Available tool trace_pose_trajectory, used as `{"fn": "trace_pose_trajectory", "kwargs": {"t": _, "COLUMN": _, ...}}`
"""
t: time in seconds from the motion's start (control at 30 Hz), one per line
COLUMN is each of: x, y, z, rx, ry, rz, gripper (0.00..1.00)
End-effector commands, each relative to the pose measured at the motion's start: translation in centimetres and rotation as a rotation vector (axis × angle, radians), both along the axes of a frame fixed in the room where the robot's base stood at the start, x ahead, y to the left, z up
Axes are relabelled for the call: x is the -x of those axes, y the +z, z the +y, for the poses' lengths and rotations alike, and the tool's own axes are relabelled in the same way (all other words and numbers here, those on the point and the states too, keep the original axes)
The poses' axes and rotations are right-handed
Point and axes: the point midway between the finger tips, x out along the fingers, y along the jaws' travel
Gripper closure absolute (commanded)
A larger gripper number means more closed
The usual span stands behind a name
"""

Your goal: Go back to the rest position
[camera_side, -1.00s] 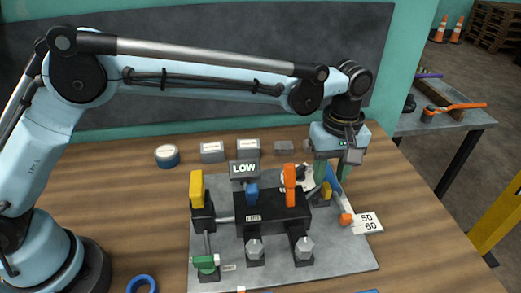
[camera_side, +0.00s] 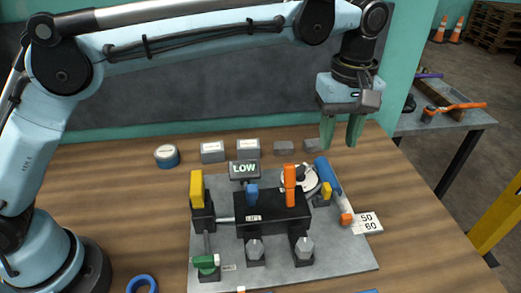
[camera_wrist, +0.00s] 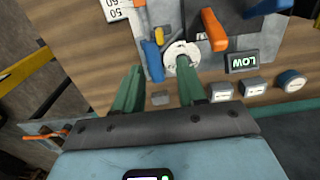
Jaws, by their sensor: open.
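My gripper (camera_side: 341,132) is open and empty, with its two green fingers pointing down. In the side view it hangs above the back right of the grey panel (camera_side: 340,258), clear of it. In the wrist view the fingers of my gripper (camera_wrist: 158,92) are spread apart with nothing between them. Beyond them are a blue cylinder (camera_wrist: 153,62) and a round white dial (camera_wrist: 181,50), which one finger partly covers. In the side view the blue cylinder (camera_side: 327,172) leans at the panel's right edge beside the white dial (camera_side: 297,178).
The panel carries an orange lever (camera_side: 290,185), a yellow lever (camera_side: 196,188), a blue lever (camera_side: 252,194) and a LOW display (camera_side: 244,170). Several small containers (camera_side: 212,151) stand behind. The space around my raised gripper is free.

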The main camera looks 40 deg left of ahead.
Motion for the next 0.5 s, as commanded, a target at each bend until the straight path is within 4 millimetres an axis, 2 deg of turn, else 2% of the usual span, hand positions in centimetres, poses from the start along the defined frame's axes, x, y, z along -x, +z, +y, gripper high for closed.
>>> {"fn": "trace_pose_trajectory", "kwargs": {"t": 0.17, "x": 0.0, "y": 0.8, "z": 1.5, "rx": 0.012, "ry": -0.028, "rz": -0.022, "gripper": 0.60}}
{"fn": "trace_pose_trajectory", "kwargs": {"t": 0.37, "x": 0.6, "y": 2.8, "z": 6.6, "rx": 0.042, "ry": -0.139, "rz": -0.108, "gripper": 0.60}}
{"fn": "trace_pose_trajectory", "kwargs": {"t": 0.5, "x": 1.8, "y": 3.7, "z": 10.4, "rx": 0.049, "ry": -0.230, "rz": -0.183, "gripper": 0.60}}
